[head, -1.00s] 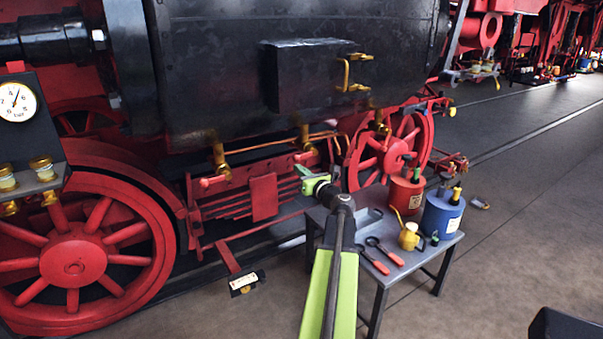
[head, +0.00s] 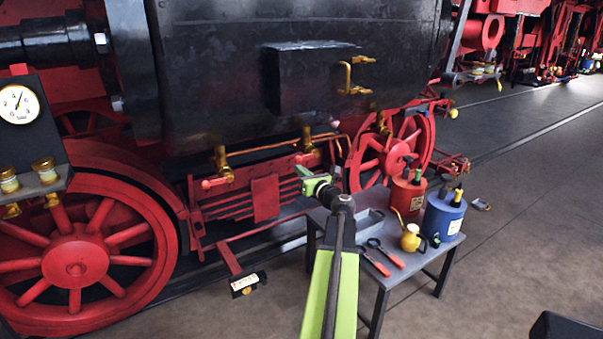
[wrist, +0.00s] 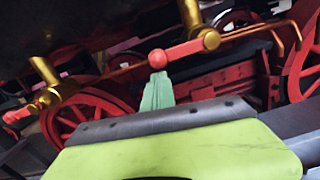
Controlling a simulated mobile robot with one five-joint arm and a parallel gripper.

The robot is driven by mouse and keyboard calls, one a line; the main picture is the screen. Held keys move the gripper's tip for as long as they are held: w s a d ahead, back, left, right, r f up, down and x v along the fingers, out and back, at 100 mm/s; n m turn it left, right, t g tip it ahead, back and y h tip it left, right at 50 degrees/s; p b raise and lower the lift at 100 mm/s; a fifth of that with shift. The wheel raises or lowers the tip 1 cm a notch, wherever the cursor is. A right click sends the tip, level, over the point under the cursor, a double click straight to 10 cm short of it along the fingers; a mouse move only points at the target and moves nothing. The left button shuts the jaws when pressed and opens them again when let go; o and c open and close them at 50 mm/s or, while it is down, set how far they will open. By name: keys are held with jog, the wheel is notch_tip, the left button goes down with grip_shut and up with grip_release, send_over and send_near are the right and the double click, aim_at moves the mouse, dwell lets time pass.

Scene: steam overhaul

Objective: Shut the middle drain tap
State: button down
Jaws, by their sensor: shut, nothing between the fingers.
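Three brass drain taps hang in a row under the black cylinder. The middle drain tap (head: 307,141) has a red lever (head: 303,158) sticking out sideways to the left, with a round red knob at its end. In the wrist view the middle tap (wrist: 206,38) is at upper centre, its lever (wrist: 183,52) running down-left to the knob. My gripper (head: 304,171) is shut and empty, just below that lever in the head view. In the wrist view its green fingertips (wrist: 157,88) point up just below the knob; I cannot tell whether they touch it.
The left tap (head: 221,160) has its red lever also to the left; the right tap (head: 382,123) is farther along. A grey table (head: 410,268) with a red can (head: 407,192), blue can (head: 441,218), oiler (head: 410,240) and pliers (head: 384,258) stands right of my arm.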

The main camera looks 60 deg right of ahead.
notch_tip(320, 180, down, 5)
jog(key=a+b, duration=0.1)
jog(key=b, duration=0.3)
jog(key=p+v, duration=0.1)
jog(key=v, duration=0.9)
jog(key=shift+s+r, duration=0.25)
jog(key=shift+r, duration=0.5)
